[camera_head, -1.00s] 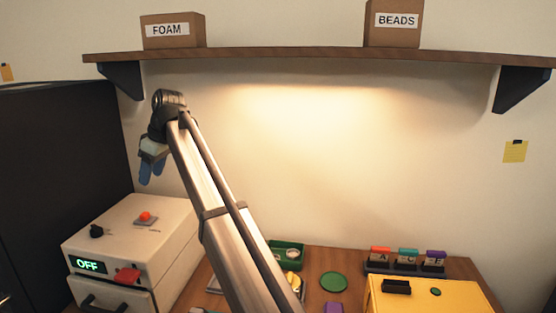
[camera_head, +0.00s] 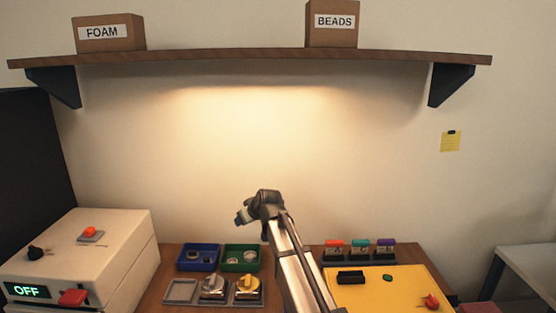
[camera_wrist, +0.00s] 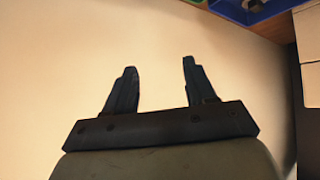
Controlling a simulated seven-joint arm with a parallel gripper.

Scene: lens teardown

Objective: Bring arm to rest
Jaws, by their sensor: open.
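My gripper (camera_wrist: 160,75) is open and empty in the wrist view, its two dark fingers apart against the plain wall. In the head view my arm rises from the bottom middle. Its wrist end bends to the left, above the back of the table (camera_head: 150,293) and in front of the wall. The fingers are too small to make out clearly there.
A cream machine (camera_head: 100,243) reading OFF stands at left. Blue (camera_head: 198,257) and green (camera_head: 241,258) bins and grey trays (camera_head: 181,291) lie left of my arm. A yellow case (camera_head: 385,292) and labelled cards (camera_head: 360,249) are at right. A shelf (camera_head: 250,62) hangs above.

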